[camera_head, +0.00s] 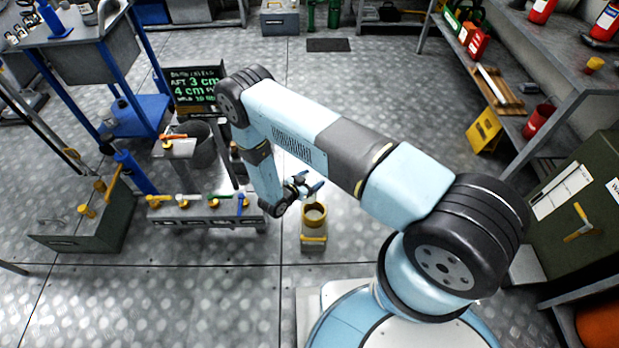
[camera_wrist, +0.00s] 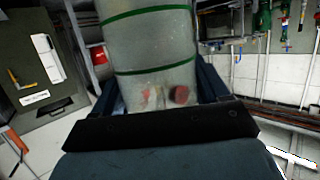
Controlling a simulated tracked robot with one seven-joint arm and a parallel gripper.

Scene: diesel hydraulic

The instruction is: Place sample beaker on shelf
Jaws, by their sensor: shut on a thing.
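The sample beaker (camera_wrist: 150,40) fills the upper middle of the wrist view. It is clear, cloudy glass with green bands around it, and blurred reddish shapes show through its lower part. My gripper (camera_wrist: 158,88) is shut on it, with one dark finger at each side. In the head view my gripper (camera_head: 304,186) is small, below the bent forearm, and I cannot make out the beaker there. A shelf unit (camera_head: 530,60) with two levels stands at the right of the head view, well away from my gripper.
A small container with a yellow-rimmed round top (camera_head: 314,214) is just below my gripper in the head view. A low rack with coloured handles (camera_head: 205,208) stands left of it. A green cabinet (camera_head: 580,215) is at the right. Open metal floor (camera_head: 390,110) lies toward the shelf.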

